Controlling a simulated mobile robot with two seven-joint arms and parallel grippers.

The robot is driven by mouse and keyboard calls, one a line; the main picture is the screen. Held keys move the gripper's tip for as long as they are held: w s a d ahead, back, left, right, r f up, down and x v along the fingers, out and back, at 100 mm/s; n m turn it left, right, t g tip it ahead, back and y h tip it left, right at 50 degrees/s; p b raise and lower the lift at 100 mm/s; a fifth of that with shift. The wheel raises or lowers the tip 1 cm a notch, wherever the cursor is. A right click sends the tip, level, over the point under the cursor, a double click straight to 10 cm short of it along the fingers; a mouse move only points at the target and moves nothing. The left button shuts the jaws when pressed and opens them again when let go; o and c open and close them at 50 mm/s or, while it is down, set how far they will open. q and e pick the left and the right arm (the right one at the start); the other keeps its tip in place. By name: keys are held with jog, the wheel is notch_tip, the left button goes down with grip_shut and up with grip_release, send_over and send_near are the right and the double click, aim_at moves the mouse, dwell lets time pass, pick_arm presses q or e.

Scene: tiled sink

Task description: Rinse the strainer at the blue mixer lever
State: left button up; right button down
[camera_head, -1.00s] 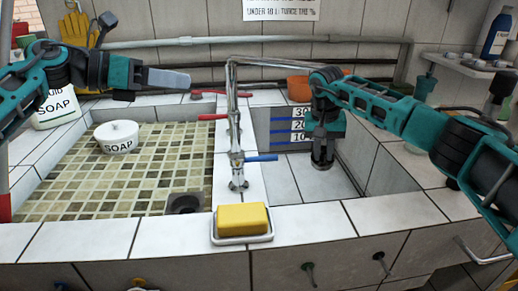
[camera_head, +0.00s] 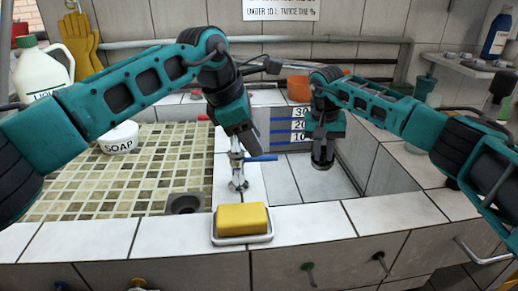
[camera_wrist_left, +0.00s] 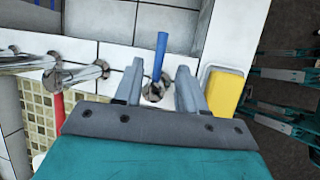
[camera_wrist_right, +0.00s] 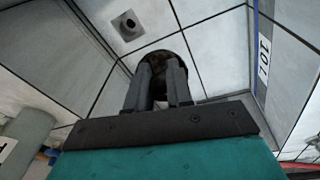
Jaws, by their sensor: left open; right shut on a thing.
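The blue mixer lever (camera_head: 262,158) sticks out to the right from the metal mixer body (camera_head: 237,172) on the tiled divider. My left gripper (camera_head: 246,140) is open just above it. In the left wrist view the blue lever (camera_wrist_left: 160,56) shows between the open fingers (camera_wrist_left: 158,82), apparently not gripped. My right gripper (camera_head: 322,150) points down inside the right basin, shut on the strainer. The strainer (camera_wrist_right: 168,52) shows as a dark round rim beyond the fingers (camera_wrist_right: 160,84) in the right wrist view, partly hidden by them. My left arm hides most of the spout.
A yellow sponge (camera_head: 242,217) lies in a white dish at the front edge. The left basin has green mosaic tiles (camera_head: 90,185) and a white soap pot (camera_head: 118,136). The right basin has a drain (camera_wrist_right: 128,25) and blue level marks (camera_head: 290,126). A red lever (camera_wrist_left: 57,108) stands nearby.

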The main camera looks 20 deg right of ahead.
aim_at(259, 159)
pick_arm(q)
jog(key=shift+x, duration=2.1)
jog(key=shift+c, duration=0.3)
grip_shut()
